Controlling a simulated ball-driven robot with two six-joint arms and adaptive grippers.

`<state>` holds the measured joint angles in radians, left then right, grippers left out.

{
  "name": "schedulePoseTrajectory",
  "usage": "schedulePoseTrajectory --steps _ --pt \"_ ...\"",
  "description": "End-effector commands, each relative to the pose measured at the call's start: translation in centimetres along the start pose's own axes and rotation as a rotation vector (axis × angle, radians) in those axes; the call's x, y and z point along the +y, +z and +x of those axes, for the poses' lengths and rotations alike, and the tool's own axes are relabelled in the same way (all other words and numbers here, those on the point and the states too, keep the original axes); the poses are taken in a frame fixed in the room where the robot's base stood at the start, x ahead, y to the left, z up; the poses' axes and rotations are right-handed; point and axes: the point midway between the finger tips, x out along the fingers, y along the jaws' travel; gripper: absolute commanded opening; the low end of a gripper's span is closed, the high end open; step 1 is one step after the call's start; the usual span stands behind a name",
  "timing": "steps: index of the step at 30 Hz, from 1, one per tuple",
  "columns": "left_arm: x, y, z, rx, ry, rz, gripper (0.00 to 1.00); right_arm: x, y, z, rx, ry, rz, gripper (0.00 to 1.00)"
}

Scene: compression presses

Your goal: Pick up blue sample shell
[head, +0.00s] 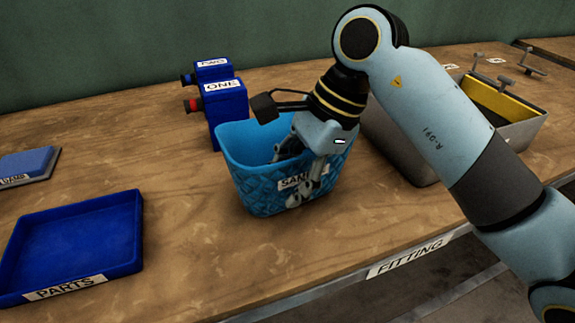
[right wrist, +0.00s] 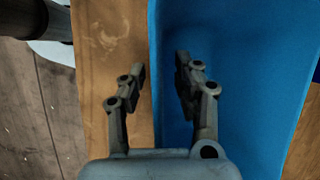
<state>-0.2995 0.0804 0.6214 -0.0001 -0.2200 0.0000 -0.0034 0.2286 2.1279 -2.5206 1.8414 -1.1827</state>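The blue sample shell appears to be the bright blue open basket (head: 258,187) with a textured outer wall, upright on the wooden bench. Its white front label is partly hidden by my gripper. My right gripper (head: 301,170) reaches down at the basket's near rim, one finger inside and one outside. In the right wrist view, the gripper (right wrist: 160,80) is open, with the rim of the blue basket (right wrist: 245,75) between its fingers. A gap shows on both sides of the wall, so it is not gripped. My left gripper is not in view.
A dark blue tray labelled PARTS (head: 122,235) lies at the left. Blue boxes, one labelled ONE (head: 228,105), stand behind the basket. A grey bin with a yellow part (head: 395,145) stands close at the right. Bare bench lies between tray and basket.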

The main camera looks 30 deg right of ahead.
Motion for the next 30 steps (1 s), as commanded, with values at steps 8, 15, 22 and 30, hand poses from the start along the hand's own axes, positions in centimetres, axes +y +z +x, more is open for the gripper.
schedulePoseTrajectory --steps 8,15,22,30 --pt "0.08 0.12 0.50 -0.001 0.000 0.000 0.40 0.03 -0.13 0.30 0.000 0.000 0.000 0.32" --pt "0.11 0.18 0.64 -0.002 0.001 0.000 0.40 0.04 -0.16 0.36 0.000 0.000 0.000 0.32" --pt "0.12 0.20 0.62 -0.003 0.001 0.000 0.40 0.04 -0.15 0.34 0.000 0.000 0.000 0.23" --pt "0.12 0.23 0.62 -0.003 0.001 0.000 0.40 0.05 -0.15 0.34 0.000 0.000 0.000 0.00"
